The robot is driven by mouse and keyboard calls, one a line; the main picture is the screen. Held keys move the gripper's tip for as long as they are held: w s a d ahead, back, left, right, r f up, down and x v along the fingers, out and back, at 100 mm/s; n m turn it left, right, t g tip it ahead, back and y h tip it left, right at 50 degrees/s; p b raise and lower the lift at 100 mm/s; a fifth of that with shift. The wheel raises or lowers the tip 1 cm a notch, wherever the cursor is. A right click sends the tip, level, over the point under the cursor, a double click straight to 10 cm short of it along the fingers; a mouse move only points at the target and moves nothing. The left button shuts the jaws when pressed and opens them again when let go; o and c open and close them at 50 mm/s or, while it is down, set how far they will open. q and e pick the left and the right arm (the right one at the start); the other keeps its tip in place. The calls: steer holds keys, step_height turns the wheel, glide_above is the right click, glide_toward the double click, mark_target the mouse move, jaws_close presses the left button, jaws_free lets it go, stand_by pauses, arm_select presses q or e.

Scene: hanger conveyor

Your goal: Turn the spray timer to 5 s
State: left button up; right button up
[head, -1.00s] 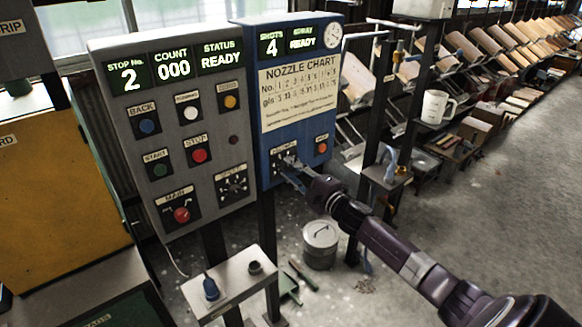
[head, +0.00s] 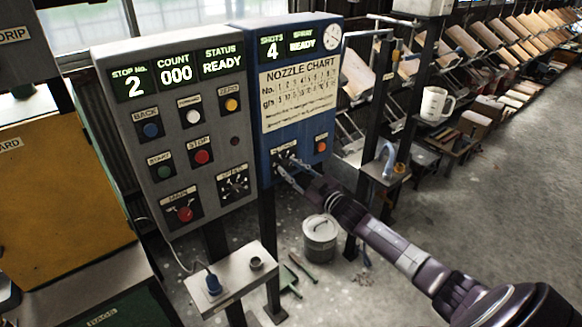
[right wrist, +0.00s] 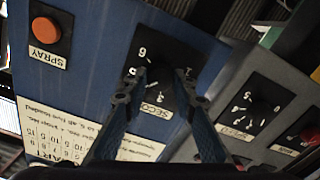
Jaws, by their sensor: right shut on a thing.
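The spray timer is a dark dial plate (right wrist: 154,56) low on the blue control box (head: 300,95). A 6 and part of the word SECONDS show on it in the right wrist view, which is upside down. My right gripper (right wrist: 163,88) has its two fingers on either side of the small dark knob at the dial's middle and is shut on it. In the head view the same gripper (head: 281,165) reaches the dial from the lower right. The fingers hide most of the knob, so I cannot tell its setting. My left gripper is not in view.
An orange SPRAY button (head: 321,146) sits beside the timer. The grey control panel (head: 205,110) stands directly left, with its own dial (head: 233,184) and several buttons. Below are a small shelf (head: 235,283) and a lidded can (head: 320,240). Open floor lies to the right.

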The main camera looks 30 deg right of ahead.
steer(key=m, duration=0.2)
steer(key=shift+m, duration=0.4)
steer(key=shift+f+m, duration=0.1)
steer(key=shift+m, duration=1.8)
steer(key=o, duration=1.2)
steer(key=shift+c, duration=0.2)
steer(key=s+d, duration=0.1)
steer(key=s, duration=1.1)
